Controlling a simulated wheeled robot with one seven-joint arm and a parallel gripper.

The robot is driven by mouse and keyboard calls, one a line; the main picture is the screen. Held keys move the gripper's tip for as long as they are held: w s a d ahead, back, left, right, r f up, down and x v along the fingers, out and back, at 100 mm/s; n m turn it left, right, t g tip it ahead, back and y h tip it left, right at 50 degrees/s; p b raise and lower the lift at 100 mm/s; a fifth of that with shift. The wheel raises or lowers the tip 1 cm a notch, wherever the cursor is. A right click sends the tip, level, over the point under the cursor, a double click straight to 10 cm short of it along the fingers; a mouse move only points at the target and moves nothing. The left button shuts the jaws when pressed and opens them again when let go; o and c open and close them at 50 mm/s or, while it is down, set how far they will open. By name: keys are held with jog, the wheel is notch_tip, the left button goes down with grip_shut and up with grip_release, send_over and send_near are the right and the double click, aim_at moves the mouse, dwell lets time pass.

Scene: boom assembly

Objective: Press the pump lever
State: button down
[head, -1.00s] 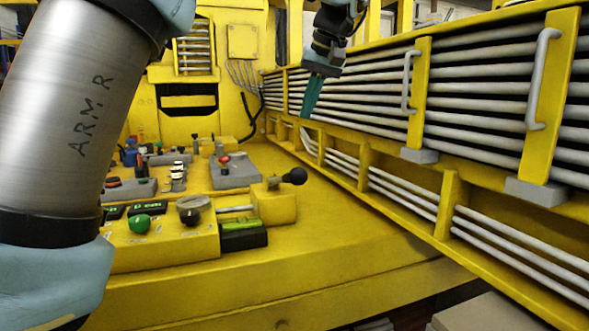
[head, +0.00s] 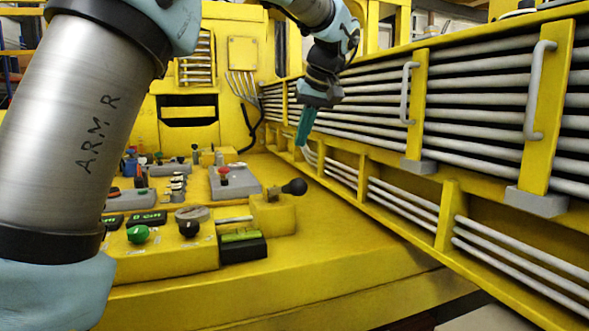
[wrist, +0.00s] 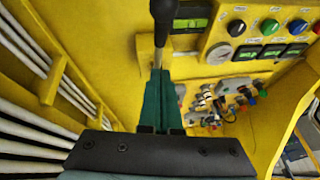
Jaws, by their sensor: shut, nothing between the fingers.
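My gripper (head: 304,128) has teal fingers pointing down. It is shut and empty, above and beyond the lever in the head view. In the wrist view its fingers (wrist: 160,80) lie in line with the lever rod; whether they touch it I cannot tell.
Railings with white pipes (head: 480,95) and grey handles (head: 537,90) run along the right. A control panel (head: 165,245) with knobs, a green button (head: 138,234) and displays stands left of the lever. A grey box with a red knob (head: 223,180) is behind. The deck's front right is bare.

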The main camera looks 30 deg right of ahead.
jog(key=p, duration=0.1)
send_near(283, 189)
jog(key=w, duration=0.1)
jog(key=w+d, duration=0.1)
jog(key=shift+w+d, duration=0.25)
jog(key=shift+s+a+f+p, duration=0.15)
jog(key=shift+s+f, duration=0.1)
jog(key=shift+f, duration=0.3)
jog(key=shift+s+a+f+p, duration=0.1)
jog(key=shift+s+a+f, duration=0.1)
jog(key=shift+f, duration=0.35)
jog(key=shift+s+a+f+p, duration=0.1)
jog(key=shift+s+f, duration=0.15)
jog(key=shift+f, duration=0.35)
